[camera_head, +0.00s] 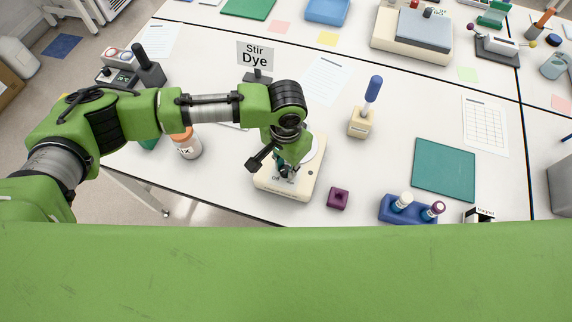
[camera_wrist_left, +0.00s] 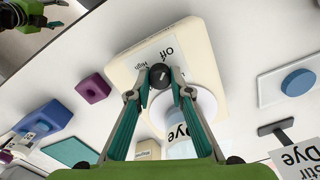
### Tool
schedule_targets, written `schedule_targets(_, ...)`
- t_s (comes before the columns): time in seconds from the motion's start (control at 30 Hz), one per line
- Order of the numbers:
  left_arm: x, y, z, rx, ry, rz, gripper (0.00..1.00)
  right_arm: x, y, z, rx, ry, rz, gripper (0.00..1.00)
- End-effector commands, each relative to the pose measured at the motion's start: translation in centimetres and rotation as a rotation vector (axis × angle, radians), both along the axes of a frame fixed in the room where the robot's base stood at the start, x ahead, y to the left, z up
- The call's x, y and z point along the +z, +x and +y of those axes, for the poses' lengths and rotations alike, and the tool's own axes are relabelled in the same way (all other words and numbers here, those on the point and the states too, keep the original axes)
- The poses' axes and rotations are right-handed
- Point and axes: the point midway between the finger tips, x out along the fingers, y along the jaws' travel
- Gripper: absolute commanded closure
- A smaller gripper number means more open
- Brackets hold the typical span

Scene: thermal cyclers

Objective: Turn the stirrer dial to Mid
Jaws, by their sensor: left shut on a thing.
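The stirrer (camera_head: 300,190) is a cream box with a round white plate, near the front edge of the table. Its black dial (camera_wrist_left: 160,75) sits on the front panel, beside printed words that include Off and High. My left gripper (camera_head: 285,169) is over the front of the stirrer. In the left wrist view its fingers (camera_wrist_left: 161,84) are shut on the dial, one on each side. A pale mark shows on the dial, but I cannot tell which setting it points to. A bottle labelled Dye (camera_wrist_left: 182,143) shows at the round plate, partly hidden by a finger.
A purple block (camera_head: 338,198) and a blue rack with vials (camera_head: 391,213) stand to the right. A white bottle with an orange cap (camera_head: 187,144) stands left, beneath my arm. A Stir Dye sign (camera_head: 255,54) is behind. Part of my right arm (camera_wrist_left: 35,15) shows at the wrist view's corner.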

Motion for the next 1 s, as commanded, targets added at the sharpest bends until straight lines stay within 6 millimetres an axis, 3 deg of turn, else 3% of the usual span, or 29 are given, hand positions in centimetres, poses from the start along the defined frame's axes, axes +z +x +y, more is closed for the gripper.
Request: schedule_targets(1.0,0.13,-0.10,-0.11,-0.917,0.000,-0.003,1.00,0.02,-0.04,0.01,0.000,0.000,0.001,0.48)
